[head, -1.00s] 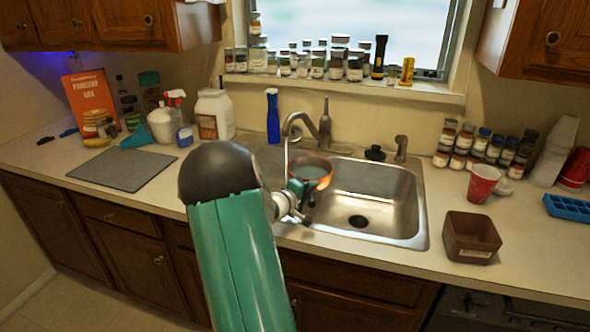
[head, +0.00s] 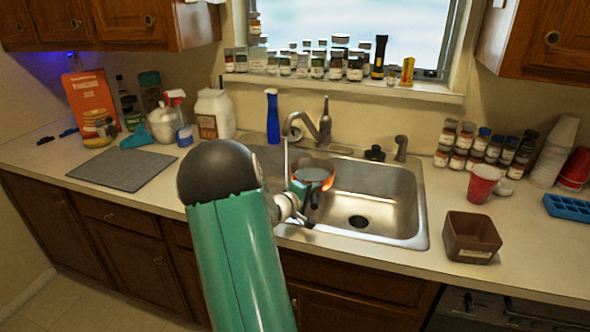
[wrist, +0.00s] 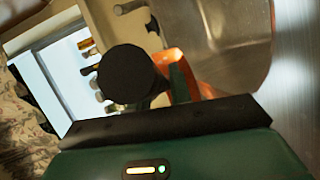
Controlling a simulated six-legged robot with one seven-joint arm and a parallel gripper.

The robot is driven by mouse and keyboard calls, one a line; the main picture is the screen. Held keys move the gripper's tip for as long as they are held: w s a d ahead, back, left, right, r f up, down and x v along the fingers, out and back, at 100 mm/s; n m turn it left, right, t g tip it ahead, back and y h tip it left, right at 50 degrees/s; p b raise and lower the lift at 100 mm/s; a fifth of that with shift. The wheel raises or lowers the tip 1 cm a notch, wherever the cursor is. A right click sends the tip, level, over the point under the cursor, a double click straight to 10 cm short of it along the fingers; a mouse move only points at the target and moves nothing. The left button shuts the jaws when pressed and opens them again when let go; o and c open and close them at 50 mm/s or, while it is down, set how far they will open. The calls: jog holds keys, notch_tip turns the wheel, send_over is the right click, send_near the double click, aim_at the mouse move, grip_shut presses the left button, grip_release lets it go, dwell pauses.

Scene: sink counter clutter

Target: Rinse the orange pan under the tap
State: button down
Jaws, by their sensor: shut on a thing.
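The orange pan (head: 327,186) is over the left part of the sink (head: 395,195), below the tap (head: 308,122). Its grey inside faces up toward the head camera. A thin pale line, apparently water, drops from the spout just left of the pan; I cannot tell whether it enters the pan. My gripper (head: 303,198) is shut on the pan's handle at its near left side, partly hidden by my arm. In the wrist view, the orange pan (wrist: 176,62) shows partly behind a dark round shape, apparently the handle end.
A blue bottle (head: 273,118) stands behind the sink's left end. A brown square container (head: 471,237) and a red cup (head: 483,184) are right of the sink. A grey mat (head: 123,170) lies left. The right basin area is empty.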

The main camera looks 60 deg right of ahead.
jog(key=shift+s+a+r, duration=0.25)
jog(key=shift+s+r, duration=0.2)
jog(key=shift+r, duration=0.4)
jog(key=shift+s+a+r, duration=0.2)
jog(key=shift+s+r, duration=0.2)
jog(key=shift+r, duration=0.45)
jog(key=shift+s+a+r, duration=0.25)
jog(key=shift+s+r, duration=0.2)
jog(key=shift+r, duration=0.4)
